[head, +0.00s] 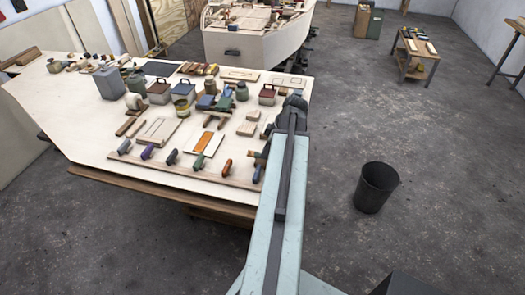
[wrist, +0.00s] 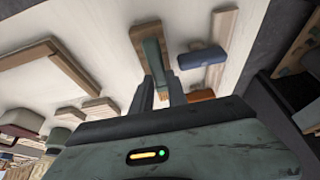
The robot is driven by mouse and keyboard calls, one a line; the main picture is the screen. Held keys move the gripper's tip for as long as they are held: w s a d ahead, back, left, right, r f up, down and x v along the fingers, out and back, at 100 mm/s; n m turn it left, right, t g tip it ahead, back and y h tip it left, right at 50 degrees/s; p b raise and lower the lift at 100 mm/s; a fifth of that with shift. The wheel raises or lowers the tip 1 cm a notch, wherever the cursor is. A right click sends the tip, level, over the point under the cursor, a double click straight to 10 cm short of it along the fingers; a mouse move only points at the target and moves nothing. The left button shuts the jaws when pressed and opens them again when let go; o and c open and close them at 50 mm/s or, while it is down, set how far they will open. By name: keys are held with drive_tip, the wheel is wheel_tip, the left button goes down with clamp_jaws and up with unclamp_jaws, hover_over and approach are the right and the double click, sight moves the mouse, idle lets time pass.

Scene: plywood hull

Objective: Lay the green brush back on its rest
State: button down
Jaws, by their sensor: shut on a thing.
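In the wrist view my gripper (wrist: 161,90) is shut on the green brush (wrist: 153,56), whose green part shows just beyond the fingertips. A tan wooden piece (wrist: 137,38) shows directly beside or beneath it; I cannot tell whether they touch. To its right a blue-handled brush (wrist: 203,57) lies across a pale wooden strip (wrist: 224,22). In the head view my arm hides most of the gripper and the held brush. A long wooden rest (head: 170,171) runs along the table's near edge with several coloured handles on it.
The plywood table (head: 75,115) holds tins, jars, wooden trays and blocks behind the rest. A black bin (head: 376,187) stands on the floor at right. The grey floor around it is clear.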

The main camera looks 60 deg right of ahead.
drive_tip(key=shift+s+d+f+b, duration=0.1)
drive_tip(key=shift+s+f+b, duration=0.1)
drive_tip(key=shift+f+b, duration=0.35)
drive_tip(key=shift+s+d+f+b, duration=0.1)
drive_tip(key=shift+s+f+b, duration=0.1)
drive_tip(key=shift+f+b, duration=0.3)
drive_tip(key=shift+s+a+f, duration=0.1)
drive_tip(key=shift+f, duration=0.05)
idle(0.5)
idle(0.5)
drive_tip(key=c, duration=1.2)
unclamp_jaws()
drive_tip(key=shift+c, duration=0.2)
drive_tip(key=shift+r+p, duration=0.25)
drive_tip(key=shift+p, duration=0.1)
drive_tip(key=p+v, duration=0.7)
drive_tip(key=v, duration=0.1)
drive_tip(key=shift+f, duration=0.2)
